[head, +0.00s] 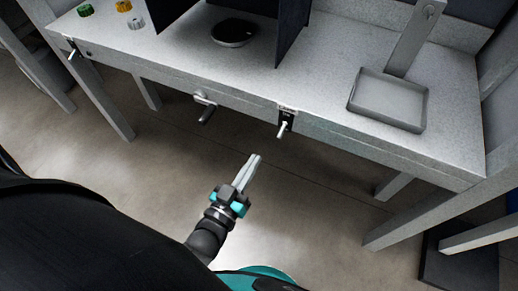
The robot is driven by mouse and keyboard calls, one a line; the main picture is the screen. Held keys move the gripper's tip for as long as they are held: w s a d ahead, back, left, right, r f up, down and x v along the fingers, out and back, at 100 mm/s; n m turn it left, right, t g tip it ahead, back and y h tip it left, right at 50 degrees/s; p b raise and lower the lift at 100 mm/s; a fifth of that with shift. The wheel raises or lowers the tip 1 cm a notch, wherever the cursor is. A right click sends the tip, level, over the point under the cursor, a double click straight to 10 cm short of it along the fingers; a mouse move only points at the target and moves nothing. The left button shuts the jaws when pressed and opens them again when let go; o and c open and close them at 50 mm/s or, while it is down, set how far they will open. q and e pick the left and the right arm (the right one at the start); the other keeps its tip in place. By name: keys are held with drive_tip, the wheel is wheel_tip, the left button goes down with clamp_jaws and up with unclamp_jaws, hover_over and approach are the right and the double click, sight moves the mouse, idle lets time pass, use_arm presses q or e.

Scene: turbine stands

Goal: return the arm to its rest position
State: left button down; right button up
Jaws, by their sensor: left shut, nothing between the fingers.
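My left gripper (254,163) shows in the head view, below and in front of the bench's front edge. Its grey fingers are together with nothing between them, and they point up and slightly to the right in the picture. The wrist has teal parts. The gripper appears apart from the bench and its front fittings. My right gripper is not in the picture.
A grey bench (330,75) crosses the top, bearing a black disc (234,32) between dark panels (292,30) and a shallow tray (389,99). A switch lever (283,129) and a crank handle (207,114) jut from its front. Open floor (150,165) lies below.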

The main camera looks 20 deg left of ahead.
use_arm(q)
drive_tip(key=shift+s, duration=0.25)
drive_tip(key=shift+f, duration=0.1)
idle(0.3)
drive_tip(key=s+f+m+g, duration=0.1)
drive_tip(key=s+f+g, duration=0.3)
drive_tip(key=f, duration=0.6)
drive_tip(key=s+f+m+g, duration=0.1)
drive_tip(key=s+f+g, duration=0.3)
drive_tip(key=f, duration=0.6)
drive_tip(key=s+a+f+g, duration=0.2)
drive_tip(key=s+f+g, duration=0.2)
drive_tip(key=s, duration=0.6)
drive_tip(key=s+a+f+m+g+y, duration=0.1)
drive_tip(key=s+a+f+g, duration=0.1)
drive_tip(key=s+f+g, duration=0.3)
drive_tip(key=s+f, duration=0.4)
drive_tip(key=s, duration=0.1)
drive_tip(key=shift+m+y, duration=0.3)
drive_tip(key=c, duration=1.6)
unclamp_jaws()
drive_tip(key=shift+d, duration=0.1)
